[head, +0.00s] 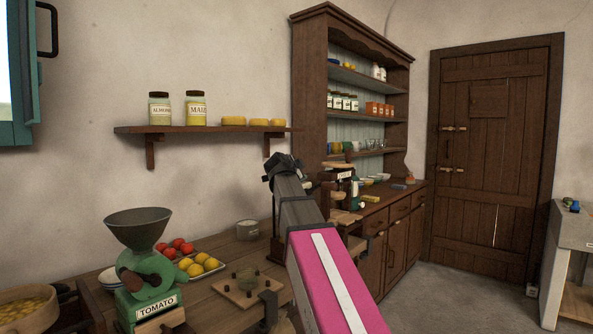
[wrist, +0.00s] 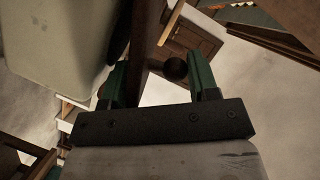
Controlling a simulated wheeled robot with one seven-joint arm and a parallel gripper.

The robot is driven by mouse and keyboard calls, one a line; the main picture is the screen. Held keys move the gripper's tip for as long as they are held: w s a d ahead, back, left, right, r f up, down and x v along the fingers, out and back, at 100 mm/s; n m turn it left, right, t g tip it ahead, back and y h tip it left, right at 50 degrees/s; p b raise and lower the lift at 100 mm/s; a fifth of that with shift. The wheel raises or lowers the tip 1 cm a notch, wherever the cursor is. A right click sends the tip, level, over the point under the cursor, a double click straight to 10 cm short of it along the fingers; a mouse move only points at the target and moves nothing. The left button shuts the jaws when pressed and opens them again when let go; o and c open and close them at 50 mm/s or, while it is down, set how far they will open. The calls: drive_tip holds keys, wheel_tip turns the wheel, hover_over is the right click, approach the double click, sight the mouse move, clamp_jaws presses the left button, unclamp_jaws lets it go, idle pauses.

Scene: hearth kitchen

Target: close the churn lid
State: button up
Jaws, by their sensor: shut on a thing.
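My gripper (wrist: 160,75) shows in the wrist view with its two dark green fingers on either side of a narrow dark brown wooden piece (wrist: 140,45) and a dark round knob (wrist: 175,68). The brown piece lies along the left finger, and the knob is by the right finger. This piece may be the churn lid seen edge-on, but I cannot be sure. I cannot make out the churn for certain in either view. In the head view my pink arm reaches up and away over the worktop, and its fingertips are hidden.
A green tomato mill (head: 148,270), a plate of tomatoes and lemons (head: 222,268) and a wooden board (head: 247,287) crowd the worktop left of my arm. A dresser (head: 308,90) stands behind it. The floor (head: 440,300) toward the door (head: 490,170) is clear.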

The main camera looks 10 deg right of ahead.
drive_tip(key=shift+s+d+f, duration=0.1)
drive_tip(key=shift+s+f, duration=0.3)
drive_tip(key=shift+f, duration=0.25)
idle(0.8)
drive_tip(key=o, duration=1)
drive_tip(key=shift+c, duration=0.2)
drive_tip(key=shift+w+r, duration=0.1)
drive_tip(key=shift+r, duration=0.05)
drive_tip(key=v, duration=1.2)
drive_tip(key=shift+f, duration=0.35)
drive_tip(key=shift+s, duration=0.3)
drive_tip(key=v, duration=1)
drive_tip(key=shift+s, duration=0.25)
